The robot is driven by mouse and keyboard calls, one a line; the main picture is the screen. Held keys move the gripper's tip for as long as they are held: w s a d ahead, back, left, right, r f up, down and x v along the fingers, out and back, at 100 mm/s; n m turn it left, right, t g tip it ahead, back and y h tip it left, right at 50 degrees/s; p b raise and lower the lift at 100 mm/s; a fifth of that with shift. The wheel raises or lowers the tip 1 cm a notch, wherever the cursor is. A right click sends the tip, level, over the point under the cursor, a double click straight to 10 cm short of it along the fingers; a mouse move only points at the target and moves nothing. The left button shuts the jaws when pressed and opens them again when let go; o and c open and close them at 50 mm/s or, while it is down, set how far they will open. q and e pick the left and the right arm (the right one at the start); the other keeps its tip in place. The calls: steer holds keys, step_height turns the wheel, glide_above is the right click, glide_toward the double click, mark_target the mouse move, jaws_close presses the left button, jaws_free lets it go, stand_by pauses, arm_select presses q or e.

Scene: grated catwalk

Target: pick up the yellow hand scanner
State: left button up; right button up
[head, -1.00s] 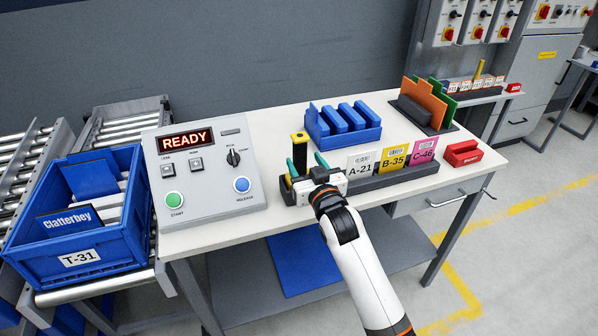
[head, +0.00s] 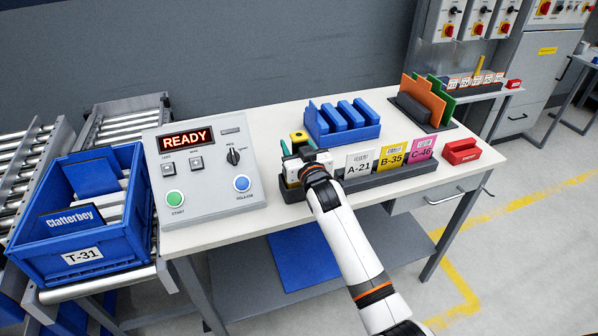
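The yellow hand scanner (head: 298,136), with a black top face, stands upright at the left end of the dark holder on the white table. Only its upper part shows, as my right gripper covers the rest. My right gripper (head: 298,147) is at the scanner, its two teal fingertips apart, one to each side of it. I cannot tell whether the fingers touch it. My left gripper is out of view.
The dark holder (head: 392,180) also carries cards A-21, B-35 and C-46. A blue rack (head: 343,127) stands behind it. A grey control box (head: 207,180) reading READY is to the left, and a red block (head: 461,152) to the right. A blue crate (head: 80,240) sits on rollers.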

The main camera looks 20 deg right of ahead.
jaws_close()
